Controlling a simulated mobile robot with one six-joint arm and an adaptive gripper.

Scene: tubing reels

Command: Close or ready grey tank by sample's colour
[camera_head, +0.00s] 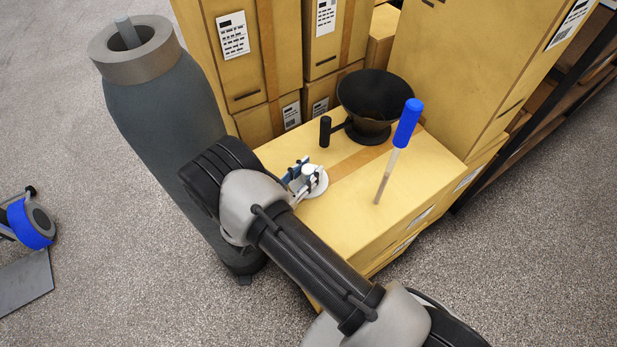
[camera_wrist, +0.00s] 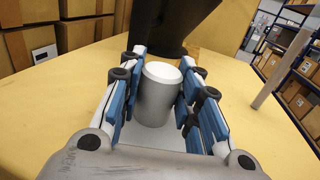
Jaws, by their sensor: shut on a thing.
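The grey tank (camera_head: 160,110) stands on the floor at the left, with a lighter grey collar and a grey rod (camera_head: 127,32) standing up from its opening. The sample is a slim tube with a blue top (camera_head: 408,122) and a pale brownish stem (camera_head: 386,178), nearly upright on the cardboard box. My gripper (camera_head: 304,176) is over the box's left part, shut on a white round lid (camera_head: 318,186) by its cylindrical knob. The knob (camera_wrist: 160,95) sits between the blue finger pads in the wrist view. I cannot tell whether the lid touches the box.
Tall cardboard boxes (camera_head: 255,50) stand behind. A blue reel (camera_head: 30,225) is on the far left. The floor between reel and tank is free.

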